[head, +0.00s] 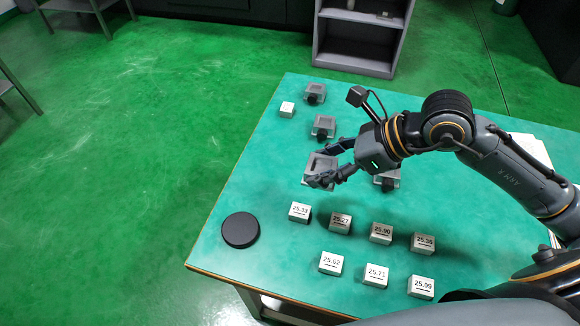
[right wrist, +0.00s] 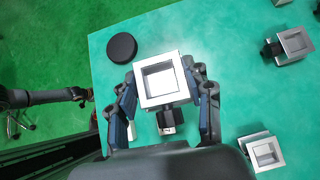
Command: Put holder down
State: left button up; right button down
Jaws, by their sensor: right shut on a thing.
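My right gripper (head: 322,180) is shut on a grey square holder (head: 318,165) with a recessed top and a dark knob. In the right wrist view, the holder (right wrist: 160,77) sits level between the two fingers (right wrist: 163,105). It is over the green table top; I cannot tell whether it touches the table. Other similar holders stand on the table: one at the back (head: 315,90), one behind the gripper (head: 324,123), and one partly hidden beneath my right arm (head: 387,182). A dark gripper, seemingly my left (right wrist: 84,96), shows small at the left of the right wrist view.
A black disc (head: 240,230) lies near the left edge of the table (head: 215,262). A plain white block (head: 287,109) stands at the back left.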

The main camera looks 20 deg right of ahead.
jog(key=w+a+f, duration=0.2)
jog(key=w, duration=0.1)
jog(key=w+a+f+p, duration=0.1)
jog(key=w+a+f, duration=0.1)
jog(key=w+f, duration=0.1)
jog(key=w+a+f+p, duration=0.1)
jog(key=w+a+f, duration=0.1)
jog(key=w+f, duration=0.1)
jog(key=shift+w+a, duration=0.15)
jog(key=shift+a, duration=0.1)
jog(key=shift+x, duration=0.85)
notch_tip(320, 180, down, 3)
jog(key=shift+d+p, duration=0.2)
jog(key=shift+p, duration=0.2)
jog(key=shift+c, duration=2)
grip_release()
pick_arm(q)
jog(key=r, duration=0.3)
jog(key=shift+w+r, duration=0.1)
jog(key=shift+w, duration=0.1)
jog(key=shift+f+b, duration=0.5)
jog(key=shift+b, duration=0.05)
pick_arm(e)
jog(key=v, duration=1.2)
